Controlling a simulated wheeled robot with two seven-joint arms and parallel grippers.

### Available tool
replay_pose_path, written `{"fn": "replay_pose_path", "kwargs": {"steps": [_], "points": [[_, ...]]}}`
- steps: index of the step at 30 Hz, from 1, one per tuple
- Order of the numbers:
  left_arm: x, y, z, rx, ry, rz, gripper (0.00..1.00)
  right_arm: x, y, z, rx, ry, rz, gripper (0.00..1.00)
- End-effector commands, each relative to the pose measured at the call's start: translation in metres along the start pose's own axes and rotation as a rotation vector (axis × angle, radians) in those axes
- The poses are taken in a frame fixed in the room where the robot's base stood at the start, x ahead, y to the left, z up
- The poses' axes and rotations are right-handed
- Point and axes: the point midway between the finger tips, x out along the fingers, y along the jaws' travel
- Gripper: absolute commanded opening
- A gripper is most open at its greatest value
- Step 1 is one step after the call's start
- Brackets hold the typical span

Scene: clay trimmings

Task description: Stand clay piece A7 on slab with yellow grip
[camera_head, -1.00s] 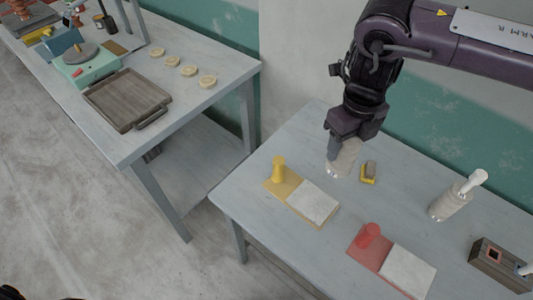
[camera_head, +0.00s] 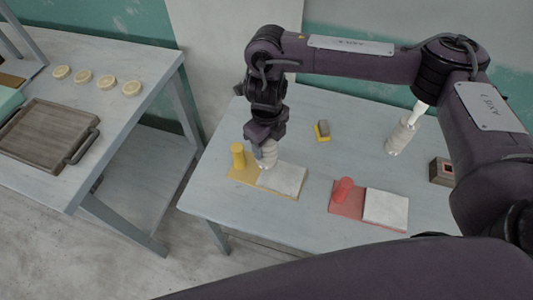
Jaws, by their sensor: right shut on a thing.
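The slab with the yellow grip is a pale slab (camera_head: 283,179) on a yellow board (camera_head: 241,175), with an upright yellow grip (camera_head: 238,155) at its left end. My right gripper (camera_head: 266,140) is shut on a pale grey, ribbed, roughly cylindrical piece (camera_head: 267,156). The piece is over the board, between the yellow grip and the slab's left part. I cannot tell whether its lower end touches the slab. No A7 label can be read. My left gripper is not in view.
A red-gripped board (camera_head: 346,209) with a pale slab (camera_head: 386,208) lies to the right. Behind are a small grey and yellow item (camera_head: 322,131), a whitish bottle-like object (camera_head: 400,136) and a dark box (camera_head: 441,171). The left table holds a wooden tray (camera_head: 47,134) and several cream discs (camera_head: 132,88).

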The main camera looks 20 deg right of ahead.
Motion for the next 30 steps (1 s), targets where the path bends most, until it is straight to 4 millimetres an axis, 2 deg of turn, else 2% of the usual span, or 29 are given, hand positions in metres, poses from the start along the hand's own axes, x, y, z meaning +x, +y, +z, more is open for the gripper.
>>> {"fn": "replay_pose_path", "kwargs": {"steps": [1,4,7,15,28,29,30], "points": [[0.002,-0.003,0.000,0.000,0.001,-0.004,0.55,0.008,0.001,0.000,0.001,0.000,0.003,0.12],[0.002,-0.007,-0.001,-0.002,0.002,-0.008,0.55,0.016,0.000,0.001,0.000,-0.002,0.001,0.12],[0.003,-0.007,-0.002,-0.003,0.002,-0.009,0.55,0.022,0.000,0.001,-0.001,-0.002,0.001,0.12],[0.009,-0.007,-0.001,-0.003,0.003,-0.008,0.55,0.055,0.000,0.001,0.000,-0.001,0.002,0.12],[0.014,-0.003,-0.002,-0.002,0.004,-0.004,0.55,0.061,0.000,0.001,-0.001,-0.003,-0.001,0.12],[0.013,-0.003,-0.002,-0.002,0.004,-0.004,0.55,0.061,0.000,0.000,-0.001,-0.001,-0.001,0.57],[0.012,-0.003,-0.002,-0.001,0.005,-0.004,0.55,0.060,0.000,0.000,-0.001,-0.001,-0.001,0.62]]}}
